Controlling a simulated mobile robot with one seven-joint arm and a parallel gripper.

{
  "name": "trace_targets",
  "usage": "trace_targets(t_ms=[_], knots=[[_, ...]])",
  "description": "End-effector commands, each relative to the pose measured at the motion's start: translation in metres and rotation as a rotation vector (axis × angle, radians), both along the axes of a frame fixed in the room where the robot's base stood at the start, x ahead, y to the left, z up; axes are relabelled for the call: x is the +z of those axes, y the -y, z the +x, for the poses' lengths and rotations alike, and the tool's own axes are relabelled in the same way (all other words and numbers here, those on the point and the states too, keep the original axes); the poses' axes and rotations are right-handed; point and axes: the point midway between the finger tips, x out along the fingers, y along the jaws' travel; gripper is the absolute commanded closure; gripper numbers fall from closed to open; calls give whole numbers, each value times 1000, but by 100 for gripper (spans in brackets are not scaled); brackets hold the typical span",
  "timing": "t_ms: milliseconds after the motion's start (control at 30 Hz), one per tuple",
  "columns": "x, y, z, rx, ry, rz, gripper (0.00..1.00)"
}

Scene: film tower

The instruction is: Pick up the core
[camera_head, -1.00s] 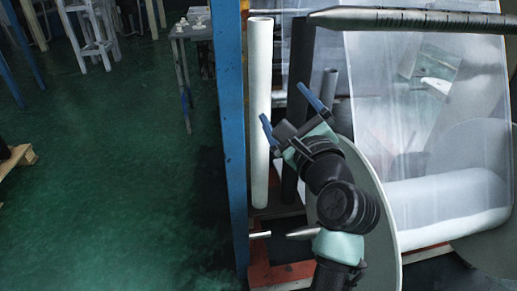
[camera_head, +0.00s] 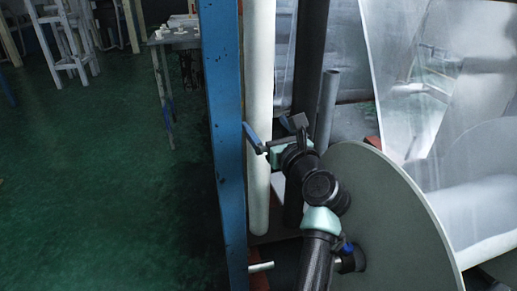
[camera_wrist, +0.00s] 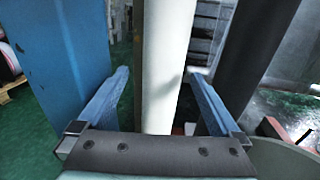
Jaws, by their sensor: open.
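My gripper (camera_head: 272,132) is open at the lower half of the white tube. In the wrist view my two blue fingers (camera_wrist: 160,77) stand on either side of the tube, with a gap visible on both sides. I cannot tell how deep the tube sits between them. The tube's top is out of view.
A blue post (camera_head: 222,130) stands close on the left. A dark tube (camera_head: 311,60) and a shorter grey tube (camera_head: 326,108) stand to the right. A large grey disc (camera_head: 385,220) and clear film (camera_head: 440,80) fill the right. Green floor (camera_head: 90,190) is open at left.

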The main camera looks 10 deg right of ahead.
Motion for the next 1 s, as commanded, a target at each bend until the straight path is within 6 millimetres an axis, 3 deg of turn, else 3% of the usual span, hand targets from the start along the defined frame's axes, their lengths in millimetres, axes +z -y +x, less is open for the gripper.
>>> trace_targets(t_ms=[367,700,1000], knots=[[-1,-1,26,-1,1,-3,0],[1,-3,63,0,0,-2,0],[4,-4,68,-2,0,-2,0]])
